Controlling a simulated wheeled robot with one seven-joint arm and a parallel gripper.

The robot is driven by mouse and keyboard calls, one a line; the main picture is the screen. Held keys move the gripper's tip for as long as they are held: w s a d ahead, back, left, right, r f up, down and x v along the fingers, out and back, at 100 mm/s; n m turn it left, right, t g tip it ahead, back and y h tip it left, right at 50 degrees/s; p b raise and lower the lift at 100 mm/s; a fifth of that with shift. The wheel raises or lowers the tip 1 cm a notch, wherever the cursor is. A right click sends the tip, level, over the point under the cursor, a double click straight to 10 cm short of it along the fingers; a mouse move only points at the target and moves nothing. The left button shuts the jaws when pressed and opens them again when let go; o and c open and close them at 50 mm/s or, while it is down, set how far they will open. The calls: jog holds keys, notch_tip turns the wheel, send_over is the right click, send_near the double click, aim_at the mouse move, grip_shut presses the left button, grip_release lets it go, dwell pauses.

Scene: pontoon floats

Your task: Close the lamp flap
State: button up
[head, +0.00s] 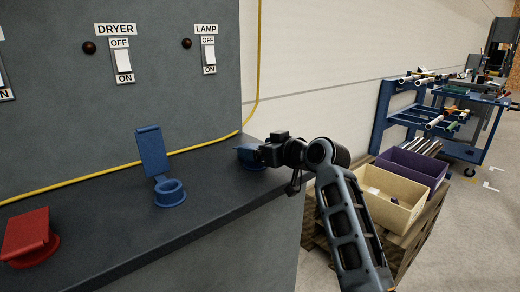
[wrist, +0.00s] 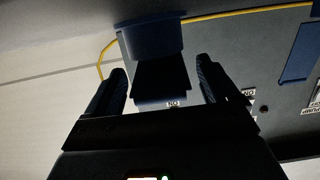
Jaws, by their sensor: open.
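The lamp flap is blue (head: 246,153) and sits on the ledge below the LAMP switch (head: 209,55). In the head view my gripper (head: 264,153) covers most of it. In the wrist view its blue part (wrist: 151,40) is ahead of my gripper (wrist: 163,80), roughly centred between the fingers. A dark plate-like shape below the blue part shows between the two spread fingers. My gripper is open. Whether it touches the flap, and the flap's exact angle, I cannot tell.
A second blue flap (head: 152,150) stands raised beside its ring (head: 170,193), below the DRYER switch (head: 123,65). A red flap (head: 28,233) is at far left. A yellow cable (head: 100,178) runs along the wall. Bins (head: 390,195) stand on a pallet at right.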

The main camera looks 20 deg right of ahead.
jog(key=v, duration=0.7)
jog(key=shift+s+d, duration=0.1)
jog(key=shift+s, duration=0.2)
